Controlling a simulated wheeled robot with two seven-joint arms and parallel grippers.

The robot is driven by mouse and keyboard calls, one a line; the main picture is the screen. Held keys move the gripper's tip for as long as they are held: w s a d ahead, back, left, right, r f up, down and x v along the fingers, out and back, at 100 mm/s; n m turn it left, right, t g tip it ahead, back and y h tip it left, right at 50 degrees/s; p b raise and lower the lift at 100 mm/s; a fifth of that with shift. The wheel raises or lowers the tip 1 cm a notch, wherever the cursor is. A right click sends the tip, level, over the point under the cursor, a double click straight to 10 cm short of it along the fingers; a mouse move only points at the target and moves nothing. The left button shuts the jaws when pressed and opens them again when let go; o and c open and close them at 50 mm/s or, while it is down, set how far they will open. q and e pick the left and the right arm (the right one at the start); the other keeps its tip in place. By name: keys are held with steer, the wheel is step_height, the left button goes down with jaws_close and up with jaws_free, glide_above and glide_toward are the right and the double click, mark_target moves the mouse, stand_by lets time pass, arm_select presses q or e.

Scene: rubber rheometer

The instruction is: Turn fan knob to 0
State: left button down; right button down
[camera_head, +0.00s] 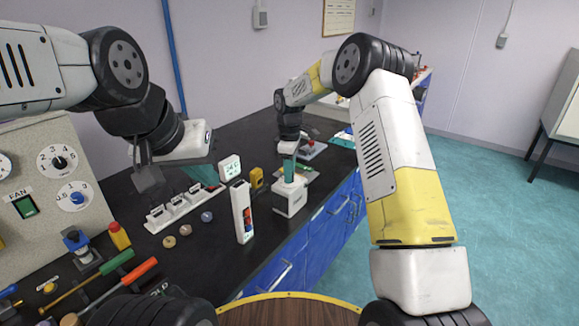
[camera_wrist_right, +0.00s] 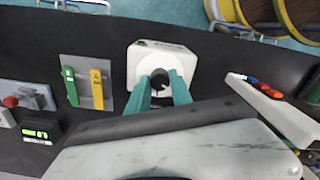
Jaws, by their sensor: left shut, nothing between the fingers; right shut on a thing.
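The grey panel (camera_head: 40,215) at the left of the head view carries the label FAN above a green switch (camera_head: 25,206). Beside it are a black knob (camera_head: 59,162) and a blue knob (camera_head: 77,198) on numbered dials. I cannot tell which is the fan knob. My left gripper (camera_head: 207,177) is shut and empty, right of the panel. My right gripper (camera_head: 289,172) points down at a white box (camera_head: 290,200). The right wrist view shows its green fingers (camera_wrist_right: 160,83) around a black round part (camera_wrist_right: 160,79) on that box.
Screwdrivers (camera_head: 118,284) lie at the lower left. In the right wrist view, a green and a yellow handle (camera_wrist_right: 97,89) lie left of the box, with a dark display (camera_wrist_right: 40,132) farther left.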

stand_by(0.4)
steer(key=c, duration=1.1)
jaws_free()
steer(key=shift+c, duration=0.2)
step_height(320, 180, up, 7)
steer(key=shift+r, duration=0.45)
